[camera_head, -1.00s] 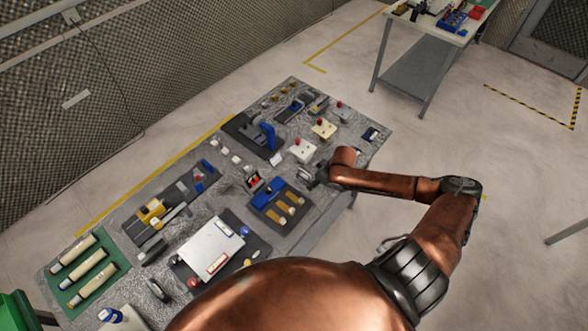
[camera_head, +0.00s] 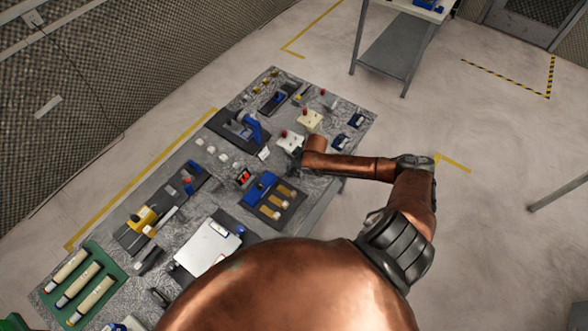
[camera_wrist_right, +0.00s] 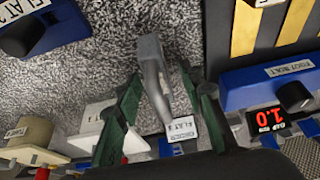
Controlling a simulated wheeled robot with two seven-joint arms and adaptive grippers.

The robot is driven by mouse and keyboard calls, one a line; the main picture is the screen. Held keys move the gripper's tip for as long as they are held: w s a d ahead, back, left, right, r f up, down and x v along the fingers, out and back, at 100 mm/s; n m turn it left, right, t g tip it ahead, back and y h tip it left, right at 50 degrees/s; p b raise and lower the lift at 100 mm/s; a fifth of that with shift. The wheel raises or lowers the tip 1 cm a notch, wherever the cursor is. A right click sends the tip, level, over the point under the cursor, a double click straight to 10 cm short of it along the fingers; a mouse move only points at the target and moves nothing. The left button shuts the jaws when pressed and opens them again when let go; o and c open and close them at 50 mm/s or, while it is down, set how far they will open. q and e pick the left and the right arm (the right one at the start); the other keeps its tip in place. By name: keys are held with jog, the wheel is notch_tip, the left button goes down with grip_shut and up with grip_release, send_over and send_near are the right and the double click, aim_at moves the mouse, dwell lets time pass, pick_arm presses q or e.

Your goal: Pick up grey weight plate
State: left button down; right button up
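A grey plate (camera_wrist_right: 152,76) shows almost edge-on in the right wrist view, with a curved lower part. It stands between the two green fingers of my right gripper (camera_wrist_right: 161,72). The fingers are apart, with a clear gap on the plate's right; contact on its left cannot be told. A small "FLAT 3" label (camera_wrist_right: 183,128) lies beside the plate's lower end.
The grey workbench (camera_head: 222,178) is crowded. A red "1.0" display (camera_wrist_right: 266,118) is close on the right. Floor right of the bench is open.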

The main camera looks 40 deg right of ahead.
jog(key=shift+f, duration=0.25)
grip_shut()
jog(key=shift+r, duration=0.1)
dwell(0.5)
